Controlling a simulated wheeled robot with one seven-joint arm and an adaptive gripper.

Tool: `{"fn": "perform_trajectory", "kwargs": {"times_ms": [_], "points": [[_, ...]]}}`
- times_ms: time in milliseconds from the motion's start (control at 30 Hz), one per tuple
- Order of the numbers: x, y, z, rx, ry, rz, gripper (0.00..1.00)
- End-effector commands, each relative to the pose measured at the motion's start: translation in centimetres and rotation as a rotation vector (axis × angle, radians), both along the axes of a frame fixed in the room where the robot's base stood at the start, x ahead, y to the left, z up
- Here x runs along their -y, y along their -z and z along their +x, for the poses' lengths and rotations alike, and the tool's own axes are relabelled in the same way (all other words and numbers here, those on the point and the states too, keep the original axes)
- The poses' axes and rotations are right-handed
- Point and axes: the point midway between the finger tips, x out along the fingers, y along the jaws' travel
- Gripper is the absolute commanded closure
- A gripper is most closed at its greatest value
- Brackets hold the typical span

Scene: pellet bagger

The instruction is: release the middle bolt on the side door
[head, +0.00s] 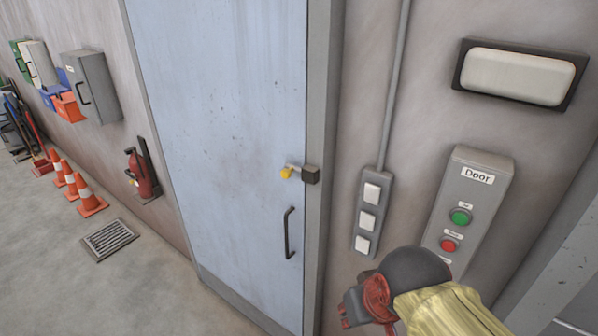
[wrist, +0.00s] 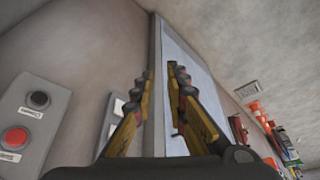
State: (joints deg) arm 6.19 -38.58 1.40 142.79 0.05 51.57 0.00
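The side door (head: 215,120) is a pale blue-grey panel in the middle of the head view, and it looks closed. One bolt (head: 293,169) shows on its right edge, with a yellow knob and a short bar reaching a dark block by the frame. No other bolt is in view. My gripper (head: 348,312) is low and right of the door, apart from the bolt. In the wrist view its two fingers (wrist: 160,72) stand apart with nothing between them. Part of the door (wrist: 178,50) shows behind them; the bolt cannot be made out there.
A dark door handle (head: 290,232) sits below the bolt. A switch strip (head: 368,213) and the "Door" button box (head: 470,200) are on the wall to the right. A fire extinguisher (head: 142,174) and cones (head: 88,197) stand left. Floor before the door is clear.

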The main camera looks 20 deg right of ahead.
Motion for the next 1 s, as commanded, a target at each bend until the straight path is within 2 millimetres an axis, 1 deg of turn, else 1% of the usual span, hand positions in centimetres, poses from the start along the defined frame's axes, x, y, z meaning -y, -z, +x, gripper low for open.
{"fn": "perform_trajectory", "kwargs": {"times_ms": [33,200,367,467,567,667,767,800,867,900,967,1000], "points": [[0.8,-1.2,0.3,-0.034,0.033,0.010,0.90],[1.9,-2.1,1.5,-0.122,0.148,0.100,1.00],[2.4,-3.1,3.3,-0.187,0.311,0.243,1.00],[2.5,-3.8,4.8,-0.222,0.449,0.358,1.00],[2.8,-4.5,6.8,-0.250,0.612,0.488,1.00],[3.3,-5.3,9.2,-0.277,0.804,0.638,1.00],[4.1,-6.2,12.3,-0.303,1.034,0.813,1.00],[4.5,-6.4,13.6,-0.312,1.128,0.886,1.00],[5.1,-6.9,15.6,-0.322,1.266,0.994,1.00],[5.6,-7.1,17.0,-0.329,1.355,1.067,1.00],[6.2,-7.4,19.1,-0.340,1.481,1.174,1.00],[6.5,-7.7,20.5,-0.346,1.556,1.244,1.00]]}}
